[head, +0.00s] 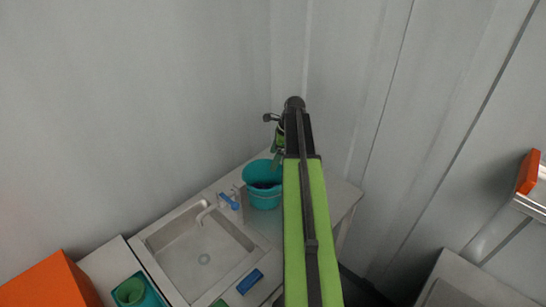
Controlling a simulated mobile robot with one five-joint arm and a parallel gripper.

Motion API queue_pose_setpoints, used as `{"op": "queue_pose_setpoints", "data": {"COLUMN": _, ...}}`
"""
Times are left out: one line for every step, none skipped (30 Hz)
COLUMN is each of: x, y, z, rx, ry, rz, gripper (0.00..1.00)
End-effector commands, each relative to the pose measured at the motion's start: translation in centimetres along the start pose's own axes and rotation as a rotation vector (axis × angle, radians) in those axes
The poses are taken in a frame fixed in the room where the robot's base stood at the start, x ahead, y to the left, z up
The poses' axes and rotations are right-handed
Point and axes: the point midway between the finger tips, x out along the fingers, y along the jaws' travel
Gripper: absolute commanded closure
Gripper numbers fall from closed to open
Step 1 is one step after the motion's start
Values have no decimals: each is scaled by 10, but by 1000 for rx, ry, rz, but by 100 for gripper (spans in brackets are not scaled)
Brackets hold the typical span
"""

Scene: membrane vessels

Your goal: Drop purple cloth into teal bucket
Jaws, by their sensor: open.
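The teal bucket (261,199) stands on the counter at the back corner, right of the sink. A dark purple patch, which looks like the purple cloth (264,185), shows inside the bucket below its rim. My gripper (277,158) is above the bucket's right rear side, at the end of my green and black arm. It is open, and no cloth shows between its fingers. My arm hides the bucket's right edge.
A metal sink (200,258) with a faucet (205,212) lies left of the bucket. A blue-handled item (229,201) stands between them. A blue block (250,281) lies in front. An orange box (48,284) and a teal container (138,292) are at lower left. Walls close off the back.

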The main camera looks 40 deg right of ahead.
Motion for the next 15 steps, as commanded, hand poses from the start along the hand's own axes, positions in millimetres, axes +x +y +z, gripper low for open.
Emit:
{"op": "queue_pose_setpoints", "data": {"x": -18, "y": 0, "z": 3, "rx": 1, "ry": 0, "rz": 0, "gripper": 13}}
{"op": "queue_pose_setpoints", "data": {"x": -25, "y": 0, "z": 3, "rx": 1, "ry": 0, "rz": 0, "gripper": 13}}
{"op": "queue_pose_setpoints", "data": {"x": -34, "y": 0, "z": 3, "rx": 1, "ry": 0, "rz": 0, "gripper": 13}}
{"op": "queue_pose_setpoints", "data": {"x": -41, "y": 0, "z": 3, "rx": 1, "ry": 0, "rz": 0, "gripper": 13}}
{"op": "queue_pose_setpoints", "data": {"x": -48, "y": 0, "z": 3, "rx": 2, "ry": 0, "rz": 0, "gripper": 13}}
{"op": "queue_pose_setpoints", "data": {"x": -58, "y": 0, "z": 3, "rx": 2, "ry": 0, "rz": 0, "gripper": 13}}
{"op": "queue_pose_setpoints", "data": {"x": -65, "y": 0, "z": 3, "rx": 3, "ry": 0, "rz": 0, "gripper": 13}}
{"op": "queue_pose_setpoints", "data": {"x": -72, "y": 0, "z": 3, "rx": 3, "ry": 0, "rz": 0, "gripper": 13}}
{"op": "queue_pose_setpoints", "data": {"x": -81, "y": 0, "z": 3, "rx": 2, "ry": 0, "rz": 0, "gripper": 13}}
{"op": "queue_pose_setpoints", "data": {"x": -88, "y": 0, "z": 4, "rx": 2, "ry": 0, "rz": 0, "gripper": 13}}
{"op": "queue_pose_setpoints", "data": {"x": -95, "y": 0, "z": 4, "rx": 1, "ry": 0, "rz": -1, "gripper": 13}}
{"op": "queue_pose_setpoints", "data": {"x": -104, "y": 0, "z": 4, "rx": 1, "ry": 0, "rz": -1, "gripper": 13}}
{"op": "queue_pose_setpoints", "data": {"x": -111, "y": 0, "z": 3, "rx": 1, "ry": 0, "rz": -1, "gripper": 13}}
{"op": "queue_pose_setpoints", "data": {"x": -118, "y": 0, "z": 3, "rx": 2, "ry": 0, "rz": -1, "gripper": 13}}
{"op": "queue_pose_setpoints", "data": {"x": -127, "y": 0, "z": 3, "rx": 2, "ry": 1, "rz": -1, "gripper": 13}}
